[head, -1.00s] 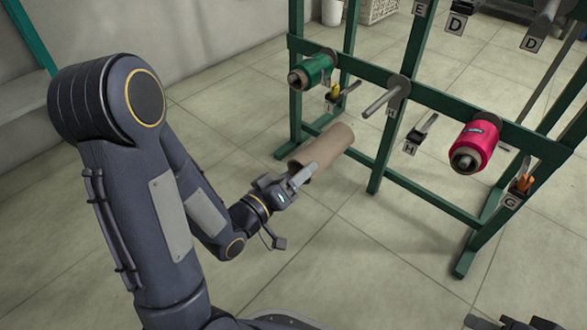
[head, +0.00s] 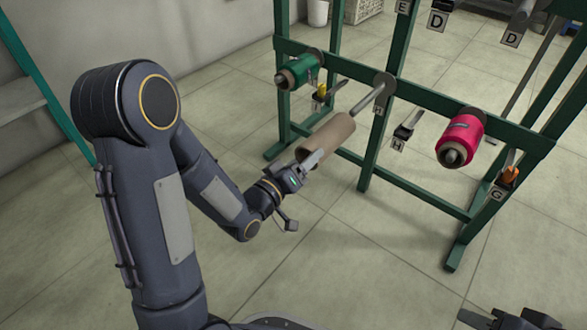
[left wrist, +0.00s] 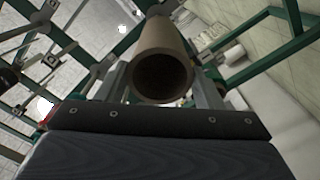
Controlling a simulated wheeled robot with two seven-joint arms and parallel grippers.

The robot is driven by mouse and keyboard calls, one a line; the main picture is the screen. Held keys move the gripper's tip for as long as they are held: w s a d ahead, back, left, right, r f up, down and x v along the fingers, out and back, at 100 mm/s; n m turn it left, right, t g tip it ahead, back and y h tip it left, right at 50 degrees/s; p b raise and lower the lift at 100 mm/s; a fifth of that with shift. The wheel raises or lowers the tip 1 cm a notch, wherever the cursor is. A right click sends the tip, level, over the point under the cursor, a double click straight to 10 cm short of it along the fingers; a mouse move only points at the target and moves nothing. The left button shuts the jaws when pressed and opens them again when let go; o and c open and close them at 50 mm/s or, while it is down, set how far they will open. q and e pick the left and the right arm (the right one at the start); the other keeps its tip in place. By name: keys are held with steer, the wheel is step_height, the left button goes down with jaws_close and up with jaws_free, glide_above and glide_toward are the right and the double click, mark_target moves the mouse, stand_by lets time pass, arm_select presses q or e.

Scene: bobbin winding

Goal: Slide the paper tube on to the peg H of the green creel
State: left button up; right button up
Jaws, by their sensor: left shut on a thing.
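The brown paper tube (head: 331,137) is held by its near end in my left gripper (head: 311,160), which is shut on it. In the left wrist view the tube (left wrist: 163,50) sits between the two fingers, its dark near opening facing the camera. Peg H (head: 369,98) is a bare grey rod on the middle post of the green creel (head: 425,98). The tube's far end meets the peg's tip in the head view, roughly in line; I cannot tell if the tip is inside. Part of my right gripper (head: 497,320) seems to show at the lower right edge; its jaws are unclear.
A green bobbin (head: 300,72) sits on the peg to the left, a red bobbin (head: 460,138) on the peg to the right. A small arm labelled H (head: 404,134) sticks out right of the peg. Open floor lies in front of the creel.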

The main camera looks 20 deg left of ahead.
arm_select(q)
steer(key=shift+x, duration=3.45)
steer(key=shift+x, duration=3)
steer(key=shift+w, duration=0.1)
steer(key=shift+x, duration=2.9)
